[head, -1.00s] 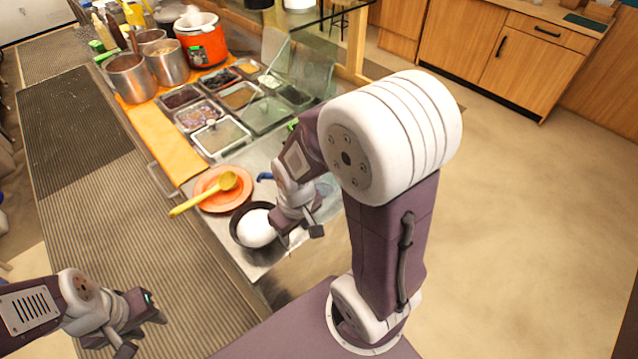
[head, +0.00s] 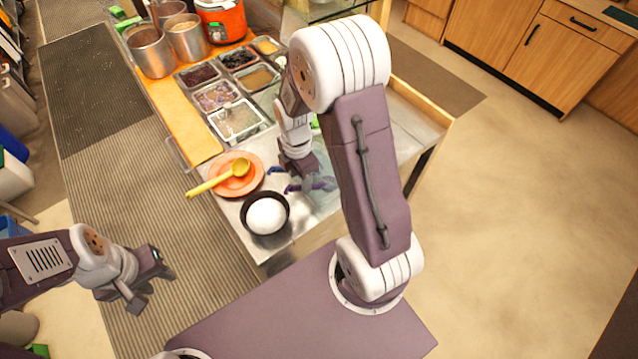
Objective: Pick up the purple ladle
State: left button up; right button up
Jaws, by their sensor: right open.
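A small blue-purple piece (head: 275,169) shows on the steel counter just left of my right gripper; it looks like part of the purple ladle. The rest is hidden behind the gripper, and I cannot tell the ladle's full outline. My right gripper (head: 304,187) is open, low over the counter, with its fingers pointing down close to the purple piece. I cannot tell whether they touch it. My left gripper (head: 152,280) is open and empty over the striped floor mat at lower left.
A black bowl with a white round content (head: 266,215) stands at the counter's near end. A yellow ladle (head: 222,178) lies on an orange plate (head: 258,180) to its upper left. Topping trays (head: 236,119), steel pots (head: 151,52) and an orange cooker (head: 221,22) stand farther back.

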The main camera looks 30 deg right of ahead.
jog(key=shift+d+f+n, duration=0.2)
jog(key=shift+d+n, duration=0.2)
jog(key=shift+d, duration=0.05)
jog(key=f, duration=0.3)
jog(key=shift+s+a, duration=0.1)
jog(key=shift+a, duration=0.2)
jog(key=shift+f, duration=0.45)
jog(key=shift+d+f+p, duration=0.2)
jog(key=shift+f+p, duration=0.1)
jog(key=shift+p, duration=0.05)
notch_tip(320, 180, down, 4)
jog(key=shift+s+d+p, duration=0.1)
jog(key=shift+p, duration=0.3)
jog(key=shift+f, duration=0.25)
pick_arm(q)
jog(key=shift+s+d+r, duration=0.15)
jog(key=shift+d+r, duration=0.05)
jog(key=shift+r, duration=0.65)
pick_arm(e)
grip_shut()
